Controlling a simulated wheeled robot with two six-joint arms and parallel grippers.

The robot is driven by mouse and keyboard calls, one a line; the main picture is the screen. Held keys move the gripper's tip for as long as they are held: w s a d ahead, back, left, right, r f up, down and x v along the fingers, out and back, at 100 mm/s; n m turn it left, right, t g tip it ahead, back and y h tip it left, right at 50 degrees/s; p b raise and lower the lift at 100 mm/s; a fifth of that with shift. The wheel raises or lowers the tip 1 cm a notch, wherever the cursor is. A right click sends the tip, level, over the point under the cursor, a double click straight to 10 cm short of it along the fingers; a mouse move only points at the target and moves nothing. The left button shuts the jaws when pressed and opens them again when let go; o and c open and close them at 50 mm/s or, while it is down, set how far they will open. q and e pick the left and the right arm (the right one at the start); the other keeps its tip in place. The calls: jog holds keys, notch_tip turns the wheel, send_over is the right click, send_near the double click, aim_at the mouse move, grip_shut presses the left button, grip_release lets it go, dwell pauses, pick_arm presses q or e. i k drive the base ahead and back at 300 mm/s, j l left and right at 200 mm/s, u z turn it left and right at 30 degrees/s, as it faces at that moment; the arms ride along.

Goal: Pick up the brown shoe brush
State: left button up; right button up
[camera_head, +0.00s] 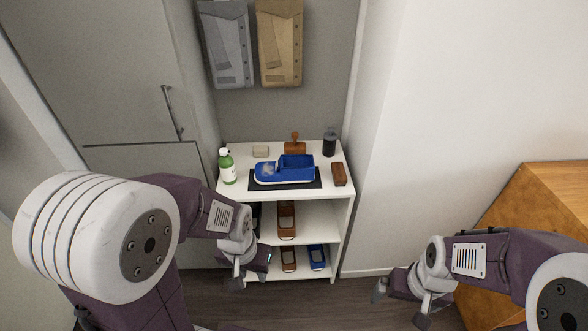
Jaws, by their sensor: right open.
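A brown, block-shaped brush (339,174) lies at the right front of the white shelf's top, beside the dark mat. A second brown item with an upright knob (295,146) stands at the back of the top, so which one is the shoe brush is not fully certain. My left gripper (247,276) hangs low in front of the shelf's lower levels, apart from both brown items; its jaws are too small to read. My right gripper (400,306) is open, low over the floor right of the shelf, and holds nothing visible.
A green bottle (227,168) stands left and a dark jar (329,143) back right. A wooden cabinet (540,200) stands at right.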

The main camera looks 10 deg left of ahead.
aim_at(339, 175)
jog(key=i+u, duration=0.5)
jog(key=i+l+u, duration=0.3)
jog(key=i+u, duration=0.15)
jog(key=i, duration=0.05)
